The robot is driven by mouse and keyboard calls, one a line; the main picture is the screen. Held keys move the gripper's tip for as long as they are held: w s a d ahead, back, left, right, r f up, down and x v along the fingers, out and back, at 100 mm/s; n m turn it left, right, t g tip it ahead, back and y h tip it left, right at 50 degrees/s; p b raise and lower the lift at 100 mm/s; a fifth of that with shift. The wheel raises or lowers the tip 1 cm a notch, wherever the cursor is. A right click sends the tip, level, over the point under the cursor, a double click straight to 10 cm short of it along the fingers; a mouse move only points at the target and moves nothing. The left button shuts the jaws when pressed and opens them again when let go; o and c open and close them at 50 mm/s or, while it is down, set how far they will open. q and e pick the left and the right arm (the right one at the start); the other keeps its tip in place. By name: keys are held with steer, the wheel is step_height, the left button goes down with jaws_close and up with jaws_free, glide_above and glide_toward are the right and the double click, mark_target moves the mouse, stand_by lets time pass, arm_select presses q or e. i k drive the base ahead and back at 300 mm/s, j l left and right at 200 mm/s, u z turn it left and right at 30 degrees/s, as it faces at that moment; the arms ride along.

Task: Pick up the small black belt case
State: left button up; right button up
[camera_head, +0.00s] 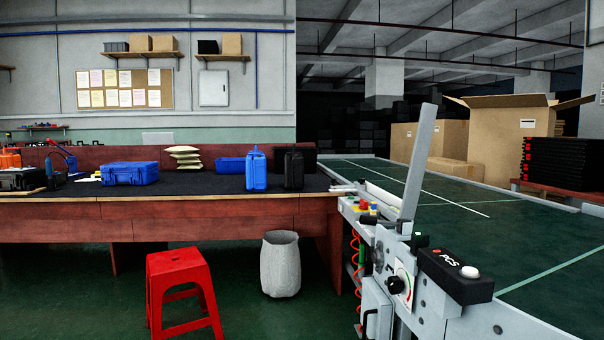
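A small upright black case (294,169) stands on the dark top of the long wooden workbench (250,204), near its right end. It is just right of an upright blue case (256,169) of similar height. I cannot tell for sure whether this black case is the belt case. A wider dark case (20,179) lies at the bench's far left. Neither of my grippers is in view.
A larger blue case (130,173), pale stacked bags (185,157) and a blue bin (230,164) are on the bench. A red stool (182,270) and grey waste bin (281,264) stand in front. The green conveyor (450,215) with its control post (400,270) fills the right. Flat black cases (556,165) are stacked beyond it.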

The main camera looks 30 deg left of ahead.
mark_target(293, 160)
steer(key=i+j, duration=0.65)
steer(key=j, duration=0.2)
steer(key=z, duration=0.05)
